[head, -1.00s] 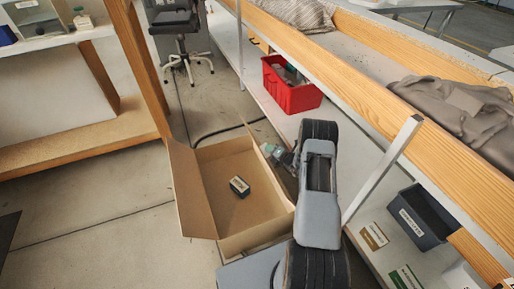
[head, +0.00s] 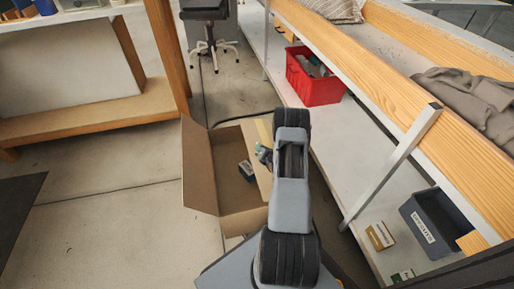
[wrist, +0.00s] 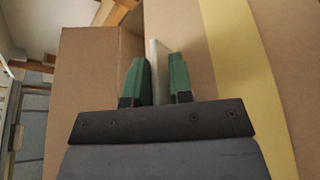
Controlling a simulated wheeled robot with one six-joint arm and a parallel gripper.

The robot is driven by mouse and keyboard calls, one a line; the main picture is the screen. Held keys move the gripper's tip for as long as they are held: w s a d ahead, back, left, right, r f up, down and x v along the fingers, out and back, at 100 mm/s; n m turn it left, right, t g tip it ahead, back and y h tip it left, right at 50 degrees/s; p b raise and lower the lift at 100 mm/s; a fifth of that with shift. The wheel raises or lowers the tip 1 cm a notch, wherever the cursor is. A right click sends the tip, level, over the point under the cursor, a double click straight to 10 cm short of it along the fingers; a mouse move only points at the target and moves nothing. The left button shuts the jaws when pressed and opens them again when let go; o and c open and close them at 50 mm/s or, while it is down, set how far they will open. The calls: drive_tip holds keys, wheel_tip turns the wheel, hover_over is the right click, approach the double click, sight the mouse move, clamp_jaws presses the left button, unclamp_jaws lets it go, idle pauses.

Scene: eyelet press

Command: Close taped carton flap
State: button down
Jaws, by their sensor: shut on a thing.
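The brown cardboard carton (head: 228,198) stands on the floor with its top partly open. Its left flap (head: 199,165) stands out at the left side. The right flap (head: 257,166), with a yellow tape strip (head: 264,132), leans over the right part of the opening. My gripper (head: 264,153) is at this flap, partly hidden by my arm. In the wrist view, my gripper's green fingers (wrist: 158,76) are shut on the flap's pale edge, with the tape strip (wrist: 243,80) to the right.
A workbench with a lower shelf (head: 362,150) runs along the right, holding a red bin (head: 312,85) and a grey bin (head: 432,226). Its slanted metal leg (head: 391,167) is right of my arm. Open floor (head: 100,220) lies to the left.

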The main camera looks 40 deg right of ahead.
drive_tip(key=shift+w+a+f+b, duration=0.1)
drive_tip(key=shift+a+f+b, duration=0.15)
drive_tip(key=shift+f, duration=0.25)
drive_tip(key=shift+a+f+b, duration=0.1)
drive_tip(key=shift+a+f, duration=0.25)
drive_tip(key=shift+f, duration=0.1)
drive_tip(key=shift+a+f+n+g+b, duration=0.3)
drive_tip(key=shift+f+n+b, duration=0.15)
drive_tip(key=shift+f, duration=0.4)
drive_tip(key=c, duration=1.2)
unclamp_jaws()
drive_tip(key=shift+c, duration=0.2)
drive_tip(key=shift+d+r+h, duration=0.2)
drive_tip(key=shift+h, duration=0.1)
drive_tip(key=shift+s+a+r+p, duration=0.1)
drive_tip(key=shift+s+r+p, duration=0.2)
drive_tip(key=shift+s+p, duration=0.1)
drive_tip(key=p+v, duration=0.4)
drive_tip(key=v, duration=0.8)
drive_tip(key=shift+s, duration=0.4)
